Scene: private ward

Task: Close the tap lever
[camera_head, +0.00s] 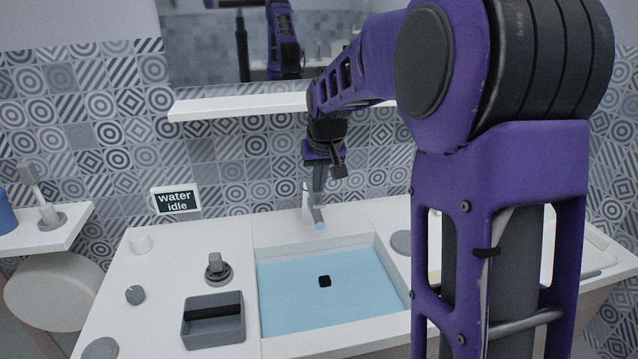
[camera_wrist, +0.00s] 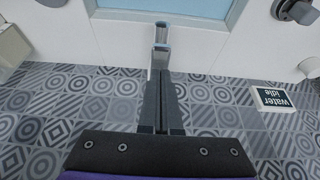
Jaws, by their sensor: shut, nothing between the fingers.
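The tap (camera_head: 307,208) is a slim pale spout with a blue-grey end, standing at the back edge of the sink (camera_head: 262,257). In the wrist view the tap (camera_wrist: 161,42) lies straight beyond the fingertips. My gripper (camera_head: 318,201) points down at the tap, its two grey fingers pressed together and empty. The fingertips (camera_wrist: 162,73) overlap the tap's rear part in the wrist view; I cannot tell whether they touch it. The tap lever is not clearly distinguishable, being small and partly behind the fingers.
A sign reading "water idle" (camera_head: 176,201) stands left on the counter. A shelf (camera_head: 235,107) and mirror are above the tap, close to my arm. A grey box (camera_head: 213,330) and a dark round fitting (camera_head: 217,268) sit left of the sink. The tiled wall is close behind.

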